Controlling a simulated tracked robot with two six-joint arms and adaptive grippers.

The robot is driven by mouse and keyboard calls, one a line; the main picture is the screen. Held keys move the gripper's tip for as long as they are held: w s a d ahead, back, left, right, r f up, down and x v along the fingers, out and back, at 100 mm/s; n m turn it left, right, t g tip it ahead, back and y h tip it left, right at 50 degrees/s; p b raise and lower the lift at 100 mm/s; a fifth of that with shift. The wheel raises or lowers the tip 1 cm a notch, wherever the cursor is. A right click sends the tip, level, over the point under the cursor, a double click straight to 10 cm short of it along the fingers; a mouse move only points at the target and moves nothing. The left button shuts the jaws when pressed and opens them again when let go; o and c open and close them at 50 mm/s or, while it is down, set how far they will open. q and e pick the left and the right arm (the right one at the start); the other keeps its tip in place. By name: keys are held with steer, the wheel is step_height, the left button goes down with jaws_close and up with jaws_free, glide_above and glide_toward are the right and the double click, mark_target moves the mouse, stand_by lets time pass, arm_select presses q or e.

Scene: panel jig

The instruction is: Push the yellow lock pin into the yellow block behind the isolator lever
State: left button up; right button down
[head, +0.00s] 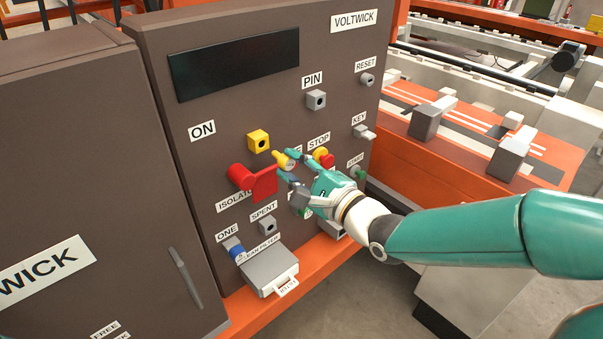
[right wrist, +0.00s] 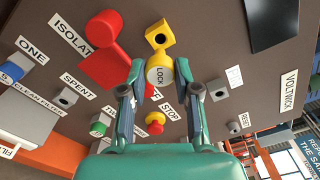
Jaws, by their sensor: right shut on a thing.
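The yellow lock pin (head: 283,161) is between the fingertips of my right gripper (head: 286,164), which is shut on it. In the right wrist view my right gripper (right wrist: 160,84) has a finger on each side of the pin's round head, marked LOCK (right wrist: 159,76). The yellow block (head: 258,141), with a dark hole in its face, is on the brown panel, up and left of the pin. It also shows in the right wrist view (right wrist: 160,36). The red isolator lever (head: 262,183) is below the block. My left gripper is out of view.
The red and yellow stop button (head: 324,157) is close beside my right gripper. The grey PIN socket (head: 316,100) is above, and the grey SPENT socket (head: 267,226) below. A grey tray (head: 270,270) juts out at the panel's foot.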

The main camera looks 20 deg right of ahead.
mark_target(273, 152)
steer(key=shift+x, duration=1.3)
steer(key=shift+b, duration=0.7)
stand_by(0.7)
steer(key=shift+x, duration=1.85)
steer(key=c, duration=0.7)
jaws_free()
steer(key=shift+c, duration=0.2)
steer(key=v, duration=1.2)
